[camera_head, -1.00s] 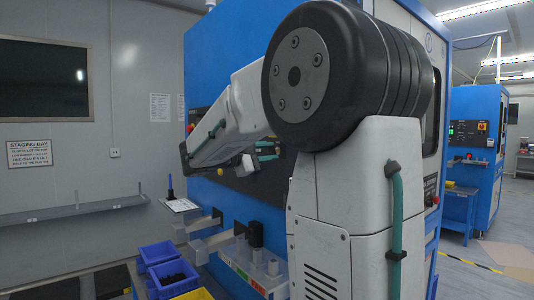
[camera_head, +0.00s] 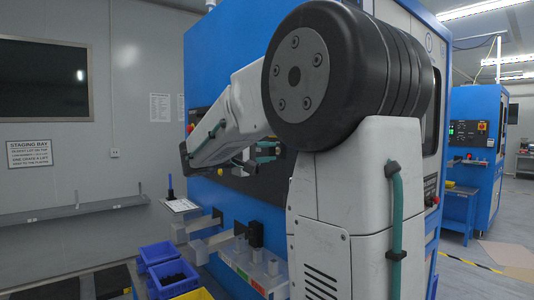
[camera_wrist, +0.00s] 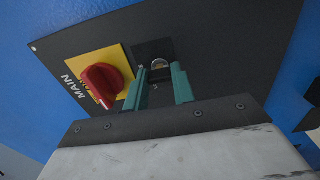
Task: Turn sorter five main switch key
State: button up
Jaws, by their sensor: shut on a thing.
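The main switch panel (camera_wrist: 225,50) is a dark plate on the blue sorter cabinet, seen close up in the wrist view. A red rotary knob (camera_wrist: 104,82) sits on a yellow plate marked MAIN at the left of the panel. Right of it, a small metal key (camera_wrist: 159,63) shows at a dark lock plate. My gripper (camera_wrist: 160,69) has its teal fingers either side of the key and is shut on it; the contact itself is partly hidden. In the head view my gripper (camera_head: 266,151) is at the dark panel, partly behind my arm.
Below the panel, a ledge with clear holders (camera_head: 250,262) juts from the cabinet. Blue bins (camera_head: 160,252) and a yellow bin stand low at the left. A second blue machine (camera_head: 475,150) stands at the right. A shelf runs along the left wall.

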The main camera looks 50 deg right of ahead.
jog(key=o, duration=1)
jog(key=v, duration=0.8)
jog(key=shift+d, duration=0.1)
jog(key=s+a+f+n+y, duration=0.1)
jog(key=s+a+f+y, duration=0.2)
jog(key=f, duration=0.3)
jog(key=s+a+f+n+t+y, duration=0.1)
jog(key=s+a+f+y, duration=0.2)
jog(key=f, duration=0.2)
jog(key=s+a+f+n+y, duration=0.1)
jog(key=s+a+f+y, duration=0.2)
jog(key=f, duration=0.3)
jog(key=s+a+f+t+y, duration=0.1)
jog(key=s+a+f+y, duration=0.1)
jog(key=a, duration=0.4)
jog(key=s+a+f+t+y, duration=0.2)
jog(key=s+a+y, duration=0.1)
jog(key=s+a, duration=0.3)
jog(key=s+a+f+t+y, duration=0.1)
jog(key=s+a+f+y, duration=0.2)
jog(key=a, duration=0.3)
jog(key=shift+s+y, duration=0.3)
jog(key=shift+s, duration=0.25)
